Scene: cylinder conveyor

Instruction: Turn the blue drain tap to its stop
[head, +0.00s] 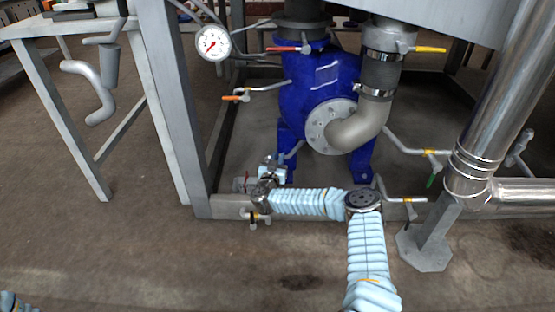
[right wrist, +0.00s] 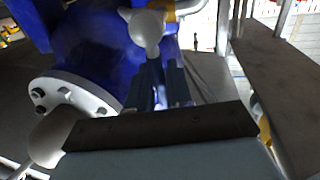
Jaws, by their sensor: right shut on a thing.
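My right gripper (head: 271,166) is low in front of the blue pump body, at the end of my arm. In the right wrist view its fingers (right wrist: 158,88) are shut on the blue tap's handle, which is mostly hidden between them. The tap's grey rounded body (right wrist: 147,30) shows just beyond the fingertips. In the head view the tap is largely covered by my gripper, and its exact angle cannot be told. My left gripper is not in view; only a bit of my left arm shows at the lower left corner.
The blue pump body (head: 308,85) with a grey flange (head: 330,127) stands close behind. A frame post (head: 172,100) stands left. Open floor lies in front.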

